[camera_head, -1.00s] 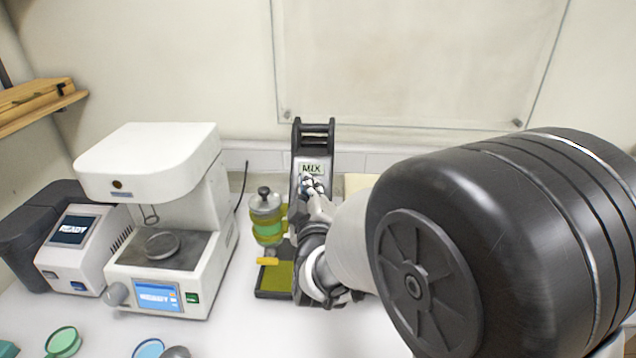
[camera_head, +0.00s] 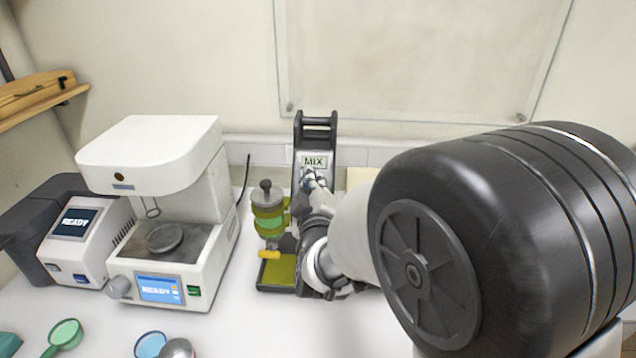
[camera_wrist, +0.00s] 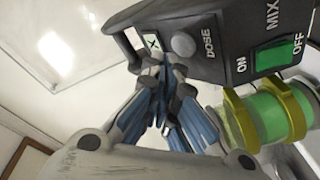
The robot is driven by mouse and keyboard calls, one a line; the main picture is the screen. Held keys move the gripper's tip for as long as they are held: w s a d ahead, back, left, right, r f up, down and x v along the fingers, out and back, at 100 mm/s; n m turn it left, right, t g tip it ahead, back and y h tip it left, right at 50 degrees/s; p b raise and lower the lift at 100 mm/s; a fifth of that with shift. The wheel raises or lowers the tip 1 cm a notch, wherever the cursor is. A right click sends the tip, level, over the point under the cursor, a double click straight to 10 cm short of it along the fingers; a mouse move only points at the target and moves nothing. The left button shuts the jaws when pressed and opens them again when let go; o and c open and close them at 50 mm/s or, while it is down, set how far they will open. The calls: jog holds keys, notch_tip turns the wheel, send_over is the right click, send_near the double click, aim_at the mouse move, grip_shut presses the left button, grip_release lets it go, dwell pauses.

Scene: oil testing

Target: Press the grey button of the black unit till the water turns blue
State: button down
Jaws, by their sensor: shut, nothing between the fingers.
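The black unit (camera_head: 316,133) stands upright against the back wall, with a MIX label near its top. Its round grey button (camera_wrist: 184,45), beside the word DOSE, shows in the wrist view. My gripper (camera_head: 309,178) is in front of the unit below the label. In the wrist view my gripper (camera_wrist: 158,62) is shut and empty, its fingertips just left of and below the button. I cannot tell whether they touch the unit. The clear vessel (camera_head: 268,222) with yellow rings holds green liquid, which also shows in the wrist view (camera_wrist: 268,118).
A green switch (camera_wrist: 272,57) marked ON and OFF is close right of the grey button. A white instrument (camera_head: 150,150) and a smaller READY device (camera_head: 95,255) stand at the left. My arm hides the table at the right.

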jog(key=shift+f, duration=0.1)
dwell(0.5)
jog(key=shift+w+f+b, duration=0.25)
jog(key=shift+w+b, duration=0.05)
jog(key=shift+b, duration=0.15)
jog(key=shift+w+f+b, duration=0.3)
jog(key=shift+f+b, duration=0.05)
jog(key=shift+b, duration=0.05)
dwell(0.5)
jog(key=shift+r, duration=0.1)
jog(key=shift+s+r+p, duration=0.3)
jog(key=shift+s+r, duration=0.3)
dwell(0.4)
jog(key=s+r+p, duration=0.2)
jog(key=s+r, duration=0.1)
jog(key=shift+s+r, duration=0.25)
jog(key=shift+r, duration=0.05)
